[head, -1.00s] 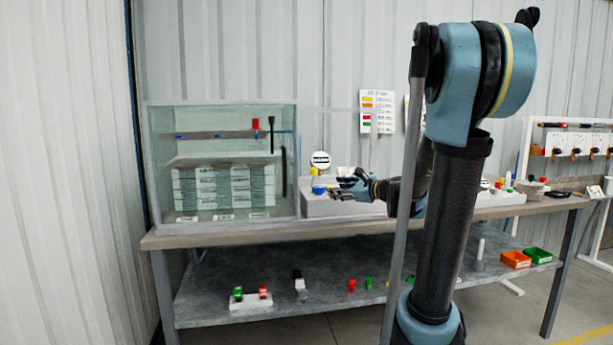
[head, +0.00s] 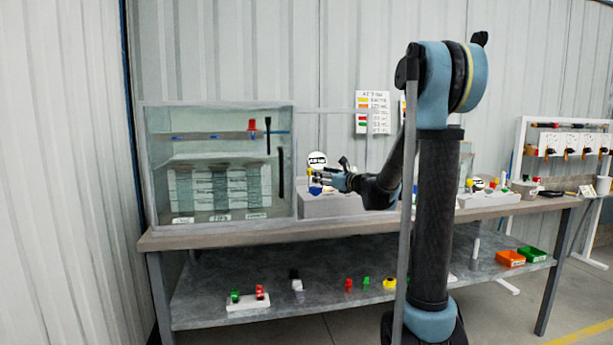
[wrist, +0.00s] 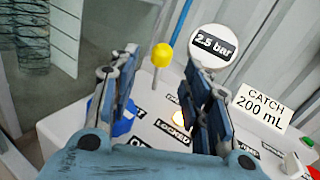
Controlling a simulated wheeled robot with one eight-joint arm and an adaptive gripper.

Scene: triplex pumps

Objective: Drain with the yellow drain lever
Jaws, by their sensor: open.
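The yellow drain lever shows in the wrist view as a round yellow knob (wrist: 162,55) on a thin stem, on top of a white pump box (wrist: 150,125). My gripper (wrist: 160,72) is open, its two dark blue fingers on either side of the picture. The knob appears between the fingertips, with clear space on both sides; I cannot tell how far beyond them it is. In the head view my gripper (head: 327,178) is over the left pump box (head: 325,206), near its round gauge, and hides part of the box top. I see no contact with the lever.
A round gauge (wrist: 212,46) reading 2.5 bar stands right behind the right finger. A blue part (wrist: 124,117) sits by the left finger, and a "CATCH 200 mL" sign (wrist: 263,106) is at right. A glass tank (head: 220,165) stands left of the box.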

